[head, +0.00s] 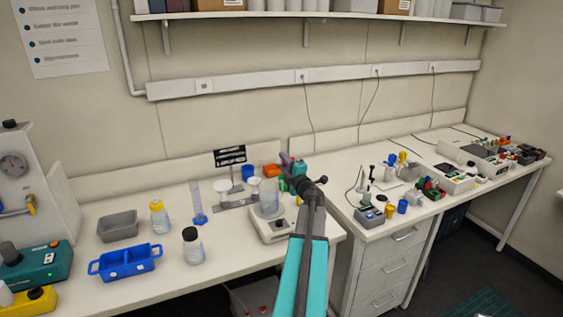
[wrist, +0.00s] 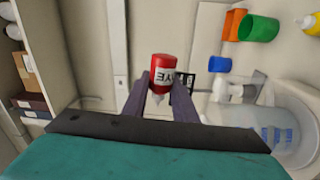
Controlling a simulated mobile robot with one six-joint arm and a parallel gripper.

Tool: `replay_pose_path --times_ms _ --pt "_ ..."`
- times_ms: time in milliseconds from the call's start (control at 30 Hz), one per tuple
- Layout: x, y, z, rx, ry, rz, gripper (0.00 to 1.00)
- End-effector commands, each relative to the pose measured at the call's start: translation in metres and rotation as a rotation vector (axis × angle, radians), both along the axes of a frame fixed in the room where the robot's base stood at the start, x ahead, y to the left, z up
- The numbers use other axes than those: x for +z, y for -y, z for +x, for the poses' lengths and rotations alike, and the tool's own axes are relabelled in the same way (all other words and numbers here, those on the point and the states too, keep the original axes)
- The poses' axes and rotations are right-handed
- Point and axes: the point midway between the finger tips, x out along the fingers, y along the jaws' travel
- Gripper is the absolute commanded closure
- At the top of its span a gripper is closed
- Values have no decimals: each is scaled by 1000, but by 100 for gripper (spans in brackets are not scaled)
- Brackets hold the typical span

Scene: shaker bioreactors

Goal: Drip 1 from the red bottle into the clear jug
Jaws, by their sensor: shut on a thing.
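The red bottle (wrist: 163,70) has a white label with dark letters and a pale tip. My gripper (wrist: 160,92) is shut on it with both dark fingers. In the wrist view, which is turned sideways, the bottle looks tipped over on its side, its pale tip between the fingers. In the head view my gripper (head: 287,160) is raised above and slightly right of the clear jug (head: 269,198); the bottle is not clear there. The jug stands on a white device on the bench. It also shows in the wrist view (wrist: 285,125), at the right edge with blue marks.
A green cup (wrist: 259,28), an orange block (wrist: 234,24) and a blue cup (wrist: 219,65) stand behind the jug. A dark sign (head: 230,156) stands left of my gripper. A blue tray (head: 125,262) and a black-capped bottle (head: 193,247) are farther left.

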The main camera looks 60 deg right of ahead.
Motion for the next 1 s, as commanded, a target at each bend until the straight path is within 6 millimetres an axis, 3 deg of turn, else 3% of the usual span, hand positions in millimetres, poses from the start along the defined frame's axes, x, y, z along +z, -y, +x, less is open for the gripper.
replay_pose_path --times_ms 533,1000 --pt "0 2 -1 1 7 9 93" --pt "-4 14 -10 0 71 97 93"
